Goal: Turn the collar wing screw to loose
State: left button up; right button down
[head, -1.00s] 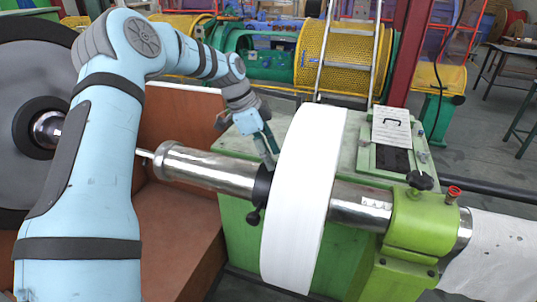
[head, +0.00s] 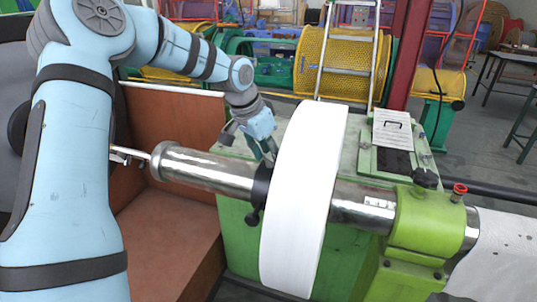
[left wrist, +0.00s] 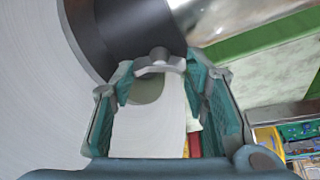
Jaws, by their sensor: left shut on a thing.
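The dark collar (head: 262,186) sits around the shiny shaft, against the left side of the big white disc. It also shows as a dark cylinder in the left wrist view (left wrist: 140,28). The grey wing screw (left wrist: 158,62) stands out from the collar, between the fingertips of my left gripper (left wrist: 160,75). The gripper is shut on its wings. In the head view my left gripper (head: 268,158) is at the upper side of the collar, and its fingers hide the wing screw there. My right gripper is not in view.
The white disc (head: 303,200) stands close to the right of my left gripper. The shiny shaft (head: 205,168) runs left from the collar. A black knob (head: 253,218) hangs below the collar. A green bearing block (head: 425,225) holds the shaft at right.

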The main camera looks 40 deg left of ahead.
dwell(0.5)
pick_arm(q)
jog(key=o, duration=1.1)
jog(key=shift+w, duration=0.1)
jog(key=shift+o, duration=0.2)
jog(key=v, duration=1.2)
